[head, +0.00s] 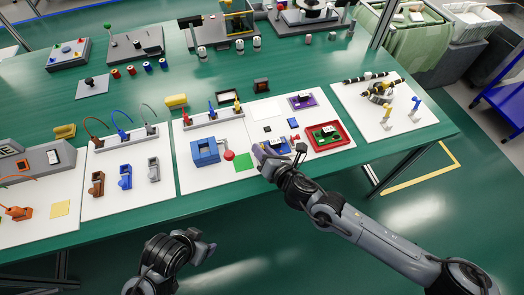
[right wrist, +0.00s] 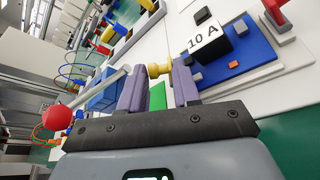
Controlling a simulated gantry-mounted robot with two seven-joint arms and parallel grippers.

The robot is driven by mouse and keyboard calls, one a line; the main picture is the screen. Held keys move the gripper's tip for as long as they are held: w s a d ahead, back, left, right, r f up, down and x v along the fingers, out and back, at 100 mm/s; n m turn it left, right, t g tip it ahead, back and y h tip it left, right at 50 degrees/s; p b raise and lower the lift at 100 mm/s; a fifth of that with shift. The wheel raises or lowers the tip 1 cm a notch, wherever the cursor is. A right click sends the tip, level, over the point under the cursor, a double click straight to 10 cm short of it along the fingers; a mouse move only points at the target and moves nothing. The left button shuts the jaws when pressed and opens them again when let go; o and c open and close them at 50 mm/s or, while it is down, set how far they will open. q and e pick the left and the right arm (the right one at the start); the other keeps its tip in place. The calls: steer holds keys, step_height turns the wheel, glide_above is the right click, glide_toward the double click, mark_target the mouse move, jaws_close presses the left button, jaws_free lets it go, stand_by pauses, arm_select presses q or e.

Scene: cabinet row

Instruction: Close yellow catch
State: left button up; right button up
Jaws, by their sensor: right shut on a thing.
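The yellow catch (right wrist: 158,70) shows as a small yellow knob between the tips of my right gripper in the right wrist view. The two purple-grey fingers (right wrist: 160,82) stand a little apart with the yellow piece between their ends. It sits beside the blue base (right wrist: 262,48) with a black block labelled "10 A" (right wrist: 208,42). In the head view my right gripper (head: 268,152) is at this blue fixture on the white board and hides much of it. My left gripper (head: 200,245) is low in front of the table, away from the boards; its fingers are unclear.
Left of my right gripper are a blue box (head: 205,151) and a red ball (head: 229,155) on a lever. A green square (head: 243,161) lies close by. A red tray (head: 328,137) stands to the right. Upright coloured tools (head: 212,110) stand behind.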

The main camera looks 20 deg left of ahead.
steer(key=shift+a+r, duration=0.1)
steer(key=shift+r, duration=0.2)
steer(key=o, duration=0.8)
steer(key=shift+o, duration=0.4)
steer(key=shift+f, duration=0.15)
steer(key=shift+s+d, duration=0.4)
steer(key=shift+d, duration=0.1)
steer(key=p+v, duration=0.2)
steer(key=v, duration=0.7)
steer(key=shift+s+d, duration=0.2)
steer(key=shift+s, duration=0.05)
